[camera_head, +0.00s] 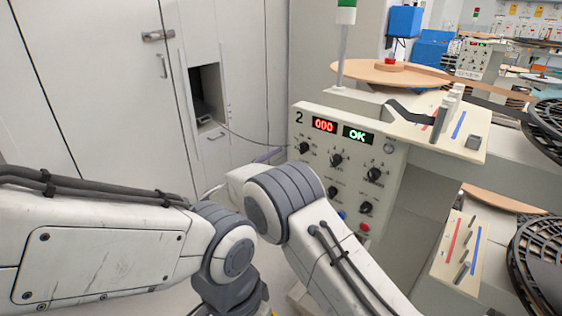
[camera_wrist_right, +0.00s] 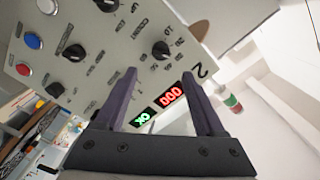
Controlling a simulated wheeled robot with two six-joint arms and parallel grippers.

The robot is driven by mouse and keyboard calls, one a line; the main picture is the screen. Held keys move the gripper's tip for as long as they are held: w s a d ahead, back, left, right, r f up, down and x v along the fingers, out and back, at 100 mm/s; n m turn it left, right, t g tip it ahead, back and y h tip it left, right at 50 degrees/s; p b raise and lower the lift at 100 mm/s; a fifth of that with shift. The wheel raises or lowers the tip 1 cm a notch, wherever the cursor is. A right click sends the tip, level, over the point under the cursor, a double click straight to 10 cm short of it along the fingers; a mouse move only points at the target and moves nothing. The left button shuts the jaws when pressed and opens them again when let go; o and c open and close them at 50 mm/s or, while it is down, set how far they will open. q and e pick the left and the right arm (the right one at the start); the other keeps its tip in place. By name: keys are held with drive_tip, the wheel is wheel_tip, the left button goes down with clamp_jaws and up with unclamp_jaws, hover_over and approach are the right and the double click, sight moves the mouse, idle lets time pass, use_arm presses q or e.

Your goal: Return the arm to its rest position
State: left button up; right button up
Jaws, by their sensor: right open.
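My right arm (camera_head: 350,265) reaches in from the lower right, in front of the station 2 control panel (camera_head: 345,150).
The panel carries several black knobs (camera_head: 336,159) and a red button (camera_head: 365,227). Above it are a wooden disc (camera_head: 385,73) and a signal lamp (camera_head: 346,12). Black reels (camera_head: 540,255) stand at the right. White cabinets (camera_head: 100,90) line the left.

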use_arm(q)
drive_tip(key=shift+s, duration=0.35)
use_arm(e)
drive_tip(key=shift+v, duration=0.8)
drive_tip(key=shift+a, duration=0.1)
